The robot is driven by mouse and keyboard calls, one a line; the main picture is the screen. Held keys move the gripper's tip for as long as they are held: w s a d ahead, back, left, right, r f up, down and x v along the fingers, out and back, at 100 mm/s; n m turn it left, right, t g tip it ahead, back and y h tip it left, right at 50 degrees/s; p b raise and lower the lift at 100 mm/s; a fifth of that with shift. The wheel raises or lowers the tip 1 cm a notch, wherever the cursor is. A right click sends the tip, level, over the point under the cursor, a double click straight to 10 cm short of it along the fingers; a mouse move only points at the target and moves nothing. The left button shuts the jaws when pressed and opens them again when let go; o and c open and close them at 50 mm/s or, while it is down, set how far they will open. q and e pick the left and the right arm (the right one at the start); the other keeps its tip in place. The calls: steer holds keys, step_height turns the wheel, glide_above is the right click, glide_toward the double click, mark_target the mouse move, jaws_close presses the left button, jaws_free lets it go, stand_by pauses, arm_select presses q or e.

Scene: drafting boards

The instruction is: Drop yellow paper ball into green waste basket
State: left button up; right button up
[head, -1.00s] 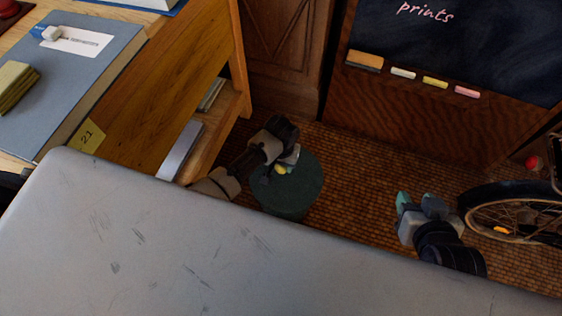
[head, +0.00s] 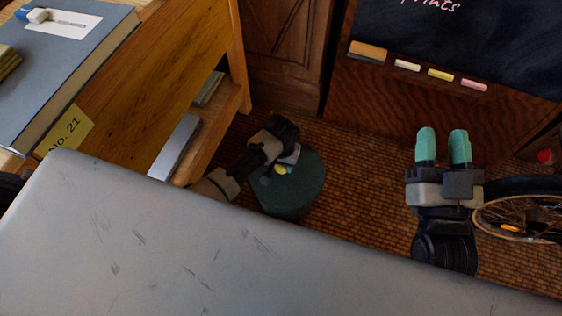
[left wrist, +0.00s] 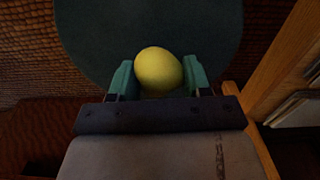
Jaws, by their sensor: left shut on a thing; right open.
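The yellow paper ball (head: 280,169) is between the fingers of my left gripper (head: 287,163), which is shut on it. The left wrist view shows the ball (left wrist: 158,70) between both green fingers (left wrist: 158,78). The green waste basket (head: 305,190) stands on the floor, and the ball overlaps its round top in the head view. In the left wrist view the basket (left wrist: 90,35) fills the upper middle behind the ball. I cannot tell the height of the ball over it. My right gripper (head: 443,150) is open and empty, to the right of the basket.
A wooden desk (head: 150,95) with shelves stands left of the basket. A chalkboard (head: 450,45) with a chalk ledge is behind. A bicycle wheel (head: 515,215) is at the right, near my right gripper. Bare woven floor (head: 360,190) lies between basket and right gripper.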

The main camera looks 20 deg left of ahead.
steer(key=shift+r, duration=0.2)
arm_select(q)
steer(key=o, duration=1)
steer(key=shift+c, duration=0.2)
steer(key=shift+r, duration=0.3)
step_height(320, 180, up, 5)
steer(key=p, duration=0.2)
steer(key=shift+f+p, duration=0.2)
steer(key=shift+p, duration=0.2)
step_height(320, 180, up, 5)
steer(key=shift+p, duration=1.15)
steer(key=shift+r, duration=0.25)
arm_select(e)
steer(key=s+d+f+g+h, duration=0.2)
steer(key=s+f+g, duration=0.1)
steer(key=f+g, duration=0.4)
steer(key=s+d+f+g+h, duration=0.2)
steer(key=s+f+g, duration=0.2)
steer(key=f+g, duration=0.2)
steer(key=shift+d+f+m+g, duration=0.2)
steer(key=shift+f+m+g, duration=0.1)
steer(key=shift+f+g, duration=0.1)
